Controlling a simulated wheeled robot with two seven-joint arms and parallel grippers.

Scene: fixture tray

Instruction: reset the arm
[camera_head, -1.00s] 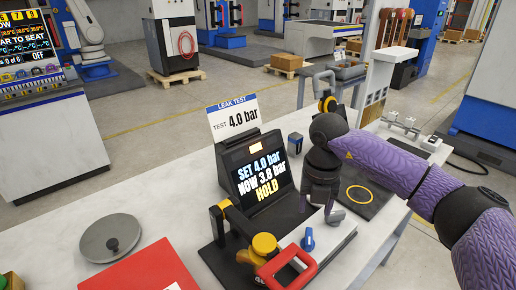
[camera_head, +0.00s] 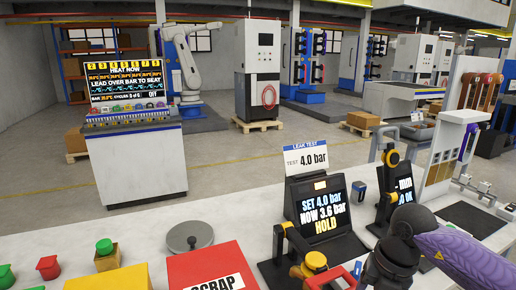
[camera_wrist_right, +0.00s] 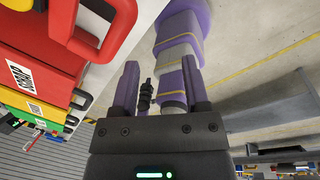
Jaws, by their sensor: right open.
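My right arm, with purple links and dark joints, comes in from the right in the head view. Its dark end (camera_head: 390,268) is low at the right, in front of the leak tester (camera_head: 318,212), and the fingertips there cannot be made out. In the right wrist view my right gripper (camera_wrist_right: 160,88) has its two fingers apart with nothing held between them. The leak tester's screen reads set 4.0 bar, now 3.6 bar, HOLD. My left gripper is not in view.
A red SCRAP box (camera_head: 212,268) lies on the bench left of the tester; it also shows in the wrist view (camera_wrist_right: 38,72). A round grey lid (camera_head: 190,237) and green and red knobs are nearby. A second dark screen unit (camera_head: 398,192) stands right of the tester.

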